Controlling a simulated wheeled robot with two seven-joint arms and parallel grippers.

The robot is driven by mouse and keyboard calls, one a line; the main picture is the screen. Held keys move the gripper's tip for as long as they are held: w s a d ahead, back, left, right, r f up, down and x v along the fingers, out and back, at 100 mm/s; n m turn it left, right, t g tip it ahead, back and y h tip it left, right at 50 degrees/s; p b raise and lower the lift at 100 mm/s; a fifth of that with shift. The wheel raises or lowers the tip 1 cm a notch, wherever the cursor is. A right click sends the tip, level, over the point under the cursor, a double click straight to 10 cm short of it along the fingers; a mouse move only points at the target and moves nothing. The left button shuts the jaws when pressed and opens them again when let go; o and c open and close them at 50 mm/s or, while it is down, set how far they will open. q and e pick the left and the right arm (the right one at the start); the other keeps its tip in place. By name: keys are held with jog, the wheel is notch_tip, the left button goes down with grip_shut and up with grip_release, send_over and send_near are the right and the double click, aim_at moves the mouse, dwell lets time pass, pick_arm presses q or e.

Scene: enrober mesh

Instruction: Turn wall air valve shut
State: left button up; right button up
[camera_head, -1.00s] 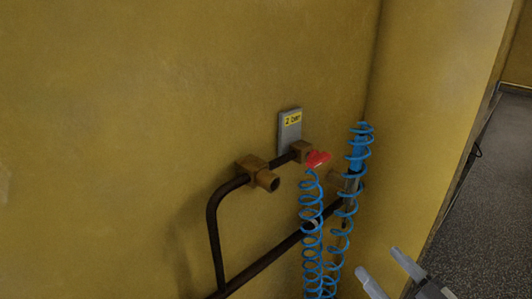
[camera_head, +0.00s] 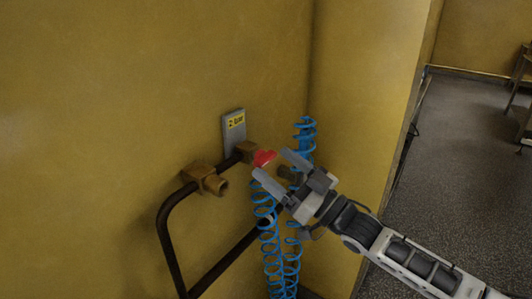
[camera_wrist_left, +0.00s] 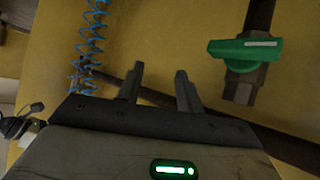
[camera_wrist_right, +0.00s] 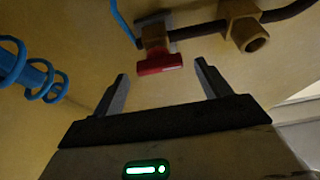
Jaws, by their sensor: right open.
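The wall air valve has a red handle (camera_head: 264,158) on a brass body (camera_head: 245,151), below a grey tag plate on the yellow wall. My right gripper (camera_head: 271,163) is open, its two fingertips close to the red handle. In the right wrist view the red handle (camera_wrist_right: 158,64) lies just ahead of and between the spread fingertips (camera_wrist_right: 162,69), with no clear contact. My left gripper (camera_wrist_left: 160,69) is seen only in its own wrist view, fingers apart and empty. A green-handled valve (camera_wrist_left: 245,50) is to the right of it there.
A brass fitting (camera_head: 205,180) sits on the dark pipe (camera_head: 168,228) left of the valve. Blue coiled hoses (camera_head: 272,245) hang below and behind my right gripper. A wall corner stands to the right, with open grey floor (camera_head: 450,170) beyond it.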

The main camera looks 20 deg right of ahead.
aim_at(269, 161)
jog(key=shift+x, duration=1.8)
jog(key=c, duration=1)
